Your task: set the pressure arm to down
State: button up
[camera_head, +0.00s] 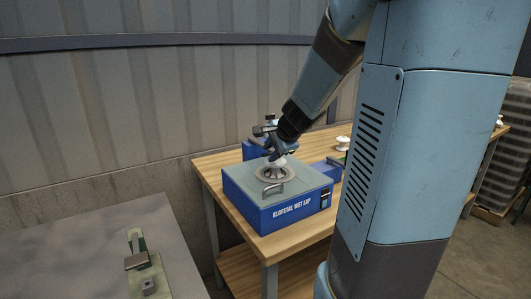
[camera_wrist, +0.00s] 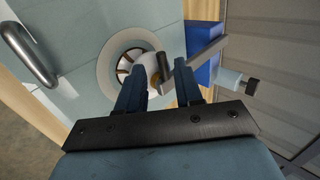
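The blue wet lap machine (camera_head: 290,213) stands on a wooden table, with a pale top and a round wheel opening (camera_head: 275,174). In the wrist view the pale ring (camera_wrist: 104,66) of that opening shows, with a white rounded piece over it. The pressure arm appears as a grey bar (camera_wrist: 208,52) running from upper right toward my fingers, with a short dark handle (camera_wrist: 165,66) near its end. Its tilt is hard to judge. My gripper (camera_wrist: 160,76) is open, its fingers on either side of the handle. In the head view my gripper (camera_head: 275,150) is above the wheel and partly hides the arm.
A curved metal handle (camera_wrist: 28,55) sits on the machine's top at left. A blue block (camera_wrist: 203,38) stands behind the arm. A grey bench (camera_head: 85,245) with a small green fixture (camera_head: 138,243) is at front left. A corrugated wall (camera_head: 120,110) closes the back.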

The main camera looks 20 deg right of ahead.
jog(key=shift+r, duration=0.1)
jog(key=v, duration=1.3)
jog(key=shift+s, duration=0.2)
jog(key=shift+d+r, duration=0.1)
jog(key=shift+r, duration=0.05)
